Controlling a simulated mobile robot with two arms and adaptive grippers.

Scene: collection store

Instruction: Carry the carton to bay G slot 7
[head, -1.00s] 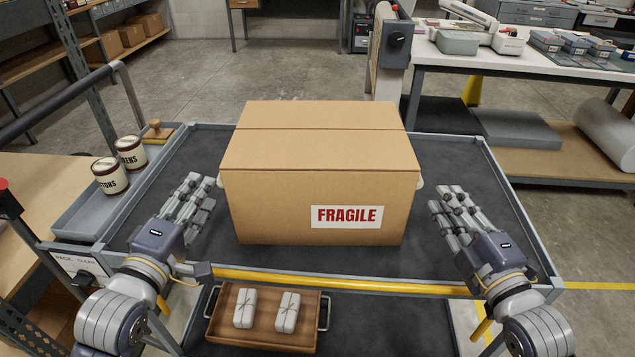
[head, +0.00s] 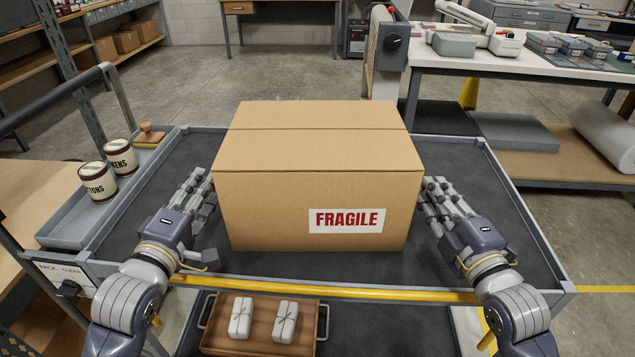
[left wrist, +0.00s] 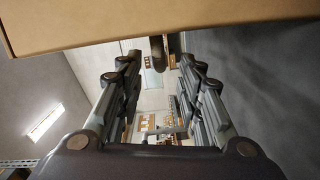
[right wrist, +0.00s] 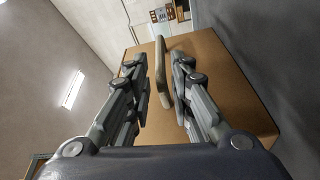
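The carton (head: 310,205) is a closed brown box with a FRAGILE label on its near face. It sits upright on the cart's dark grey top (head: 465,170). My left gripper (head: 203,184) is beside its left side, with fingers spread apart. In the left wrist view the carton (left wrist: 120,22) fills the top, and a dark curved piece, perhaps a handle, shows near the fingertips. My right gripper (head: 432,188) is at its right side. In the right wrist view its open fingers stand either side of a pale handle (right wrist: 162,70) on the carton (right wrist: 215,85), without visibly closing on it.
A side tray (head: 70,232) holds two labelled tins (head: 97,182) and a wooden-handled block (head: 150,134). A yellow bar (head: 330,291) runs along the near edge. Below is a wooden tray (head: 258,333) with two wrapped parcels. A white-topped bench (head: 455,62) stands back right.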

